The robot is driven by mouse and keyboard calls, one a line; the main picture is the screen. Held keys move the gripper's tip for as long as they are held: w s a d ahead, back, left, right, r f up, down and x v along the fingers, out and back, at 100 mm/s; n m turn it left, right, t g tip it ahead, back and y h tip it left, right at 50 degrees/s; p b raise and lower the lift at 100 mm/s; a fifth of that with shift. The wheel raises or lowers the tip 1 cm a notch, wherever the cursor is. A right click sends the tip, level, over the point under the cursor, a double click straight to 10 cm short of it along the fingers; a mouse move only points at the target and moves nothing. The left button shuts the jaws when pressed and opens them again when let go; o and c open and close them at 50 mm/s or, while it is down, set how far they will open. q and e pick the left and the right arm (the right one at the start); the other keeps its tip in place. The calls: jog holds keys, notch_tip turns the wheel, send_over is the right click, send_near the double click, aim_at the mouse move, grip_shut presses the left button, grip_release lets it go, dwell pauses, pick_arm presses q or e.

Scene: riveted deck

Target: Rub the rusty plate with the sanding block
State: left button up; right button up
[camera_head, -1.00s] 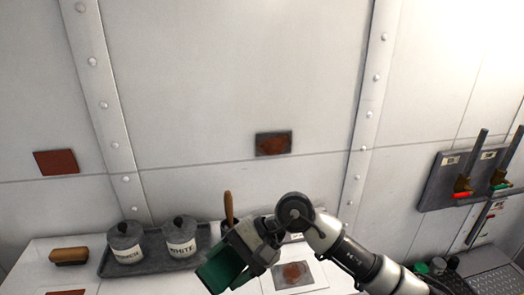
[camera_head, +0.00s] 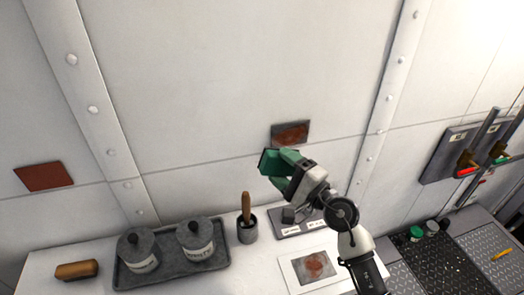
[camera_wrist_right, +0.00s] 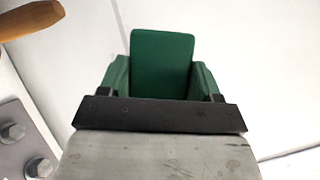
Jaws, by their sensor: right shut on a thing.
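The rusty plate (camera_head: 290,133) is a small dark grey rectangle with a red-brown rust patch, on the white wall in the head view. My right gripper (camera_head: 281,171) is shut on the green sanding block (camera_head: 270,160). The block is just below and left of the plate in the picture; I cannot tell how far it is from the wall. In the right wrist view the block (camera_wrist_right: 161,62) stands upright between the green fingers of the gripper (camera_wrist_right: 160,82). The plate is not visible there. My left gripper is not in view.
A plain red-brown panel (camera_head: 45,177) is on the wall at left. The white counter (camera_head: 75,245) holds a brush (camera_head: 77,270), a grey tray (camera_head: 172,282) with two lidded pots, a cup (camera_head: 247,232) with a wooden handle, and a rust-patched card (camera_head: 314,266). Levers (camera_head: 470,155) are at right.

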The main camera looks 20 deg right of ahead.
jog(key=shift+w, duration=0.4)
jog(key=shift+w+d+r, duration=0.25)
jog(key=shift+d+r, duration=0.05)
jog(key=shift+d, duration=0.05)
jog(key=shift+w+a+f+b, duration=0.1)
jog(key=shift+w+b, duration=0.3)
jog(key=shift+w, duration=0.55)
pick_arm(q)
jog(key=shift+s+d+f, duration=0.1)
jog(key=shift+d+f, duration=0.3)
pick_arm(e)
jog(key=shift+w+a, duration=0.1)
jog(key=shift+w, duration=1)
pick_arm(q)
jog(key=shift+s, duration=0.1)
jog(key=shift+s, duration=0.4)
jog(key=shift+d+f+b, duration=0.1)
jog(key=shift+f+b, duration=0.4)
jog(key=shift+b, duration=0.1)
pick_arm(e)
jog(key=shift+w, duration=0.95)
